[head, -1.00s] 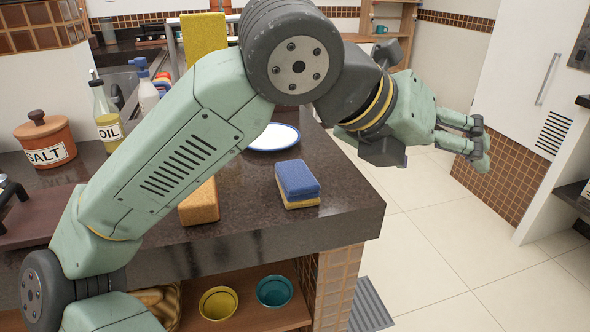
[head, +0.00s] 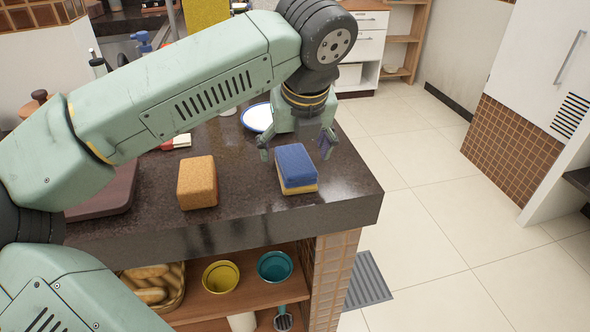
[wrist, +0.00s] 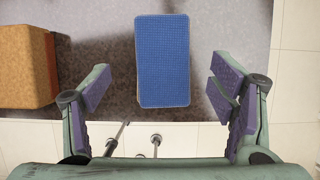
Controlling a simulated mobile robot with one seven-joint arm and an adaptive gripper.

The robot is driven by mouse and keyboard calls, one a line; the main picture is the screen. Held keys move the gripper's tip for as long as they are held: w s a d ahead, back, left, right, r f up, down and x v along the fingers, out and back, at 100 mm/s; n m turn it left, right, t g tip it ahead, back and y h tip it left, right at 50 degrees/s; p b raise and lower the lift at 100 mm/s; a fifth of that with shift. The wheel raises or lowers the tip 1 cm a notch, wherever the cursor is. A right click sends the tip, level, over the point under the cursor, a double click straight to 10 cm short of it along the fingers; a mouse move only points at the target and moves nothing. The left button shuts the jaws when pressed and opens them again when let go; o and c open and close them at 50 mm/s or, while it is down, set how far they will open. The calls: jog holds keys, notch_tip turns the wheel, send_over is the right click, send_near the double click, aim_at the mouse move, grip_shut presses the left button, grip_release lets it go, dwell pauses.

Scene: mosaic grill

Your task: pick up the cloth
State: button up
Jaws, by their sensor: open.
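No item is plainly a loose cloth. A block with a textured blue top and a yellow underside (head: 296,168) lies on the dark counter near its front right corner. In the wrist view the blue block (wrist: 162,60) shows between the fingers, toward the top, with a gap on both sides. My gripper (head: 297,150) is open and empty, pointing down at the block's far side; it also shows in the wrist view (wrist: 160,92). A bright yellow sheet-like thing (head: 205,12) stands at the back; I cannot tell what it is.
An orange-brown block (head: 197,183) lies to the left of the blue one, with bare counter between. A blue-rimmed white plate (head: 257,117) is behind. The counter's front edge (head: 230,233) is near. Bowls sit on the shelf below. Open tiled floor (head: 440,190) lies to the right.

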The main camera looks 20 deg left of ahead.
aim_at(296, 160)
jog(key=x, duration=0.4)
jog(key=shift+w+d+f+b, duration=0.15)
jog(key=shift+f+b, duration=0.2)
jog(key=shift+b, duration=0.05)
jog(key=shift+f+b, duration=0.2)
jog(key=shift+b, duration=0.45)
jog(key=shift+c, duration=0.2)
jog(key=c, duration=1.2)
